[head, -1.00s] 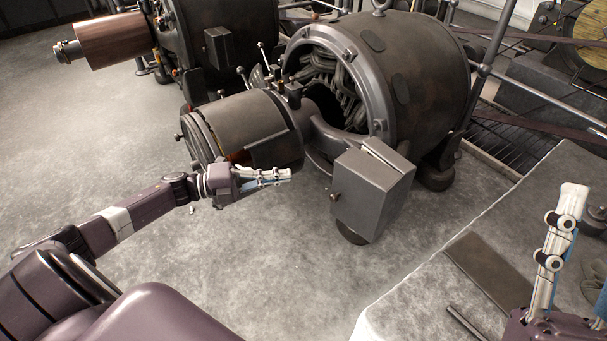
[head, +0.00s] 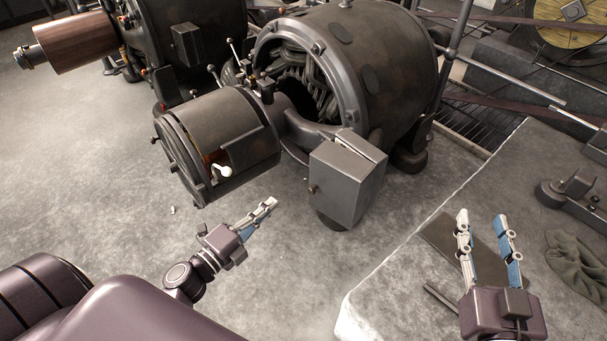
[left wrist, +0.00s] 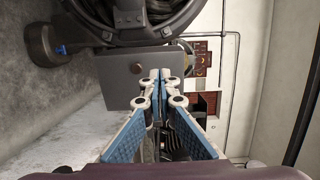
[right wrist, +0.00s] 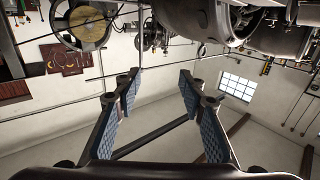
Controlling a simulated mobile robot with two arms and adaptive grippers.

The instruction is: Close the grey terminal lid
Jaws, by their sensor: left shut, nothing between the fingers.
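The grey terminal box (head: 340,188) sits low on the front of the nearer dynamo. Its grey lid (head: 350,152) shows at the top, with a pale line along its back right edge; I cannot tell whether it is fully closed. The box has a small knob on its left side, and in the left wrist view the box (left wrist: 115,92) is ahead of the fingers. My left gripper (head: 271,203) is shut and empty, left of the box and apart from it. My right gripper (head: 482,215) is open and empty above the pale stone block.
The dynamo (head: 400,65) stands behind the box, with its dark commutator drum (head: 220,140) to the left. The pale block (head: 400,285) at right carries a dark plate, a cloth (head: 580,265) and a metal bracket (head: 570,190). The floor before the box is clear.

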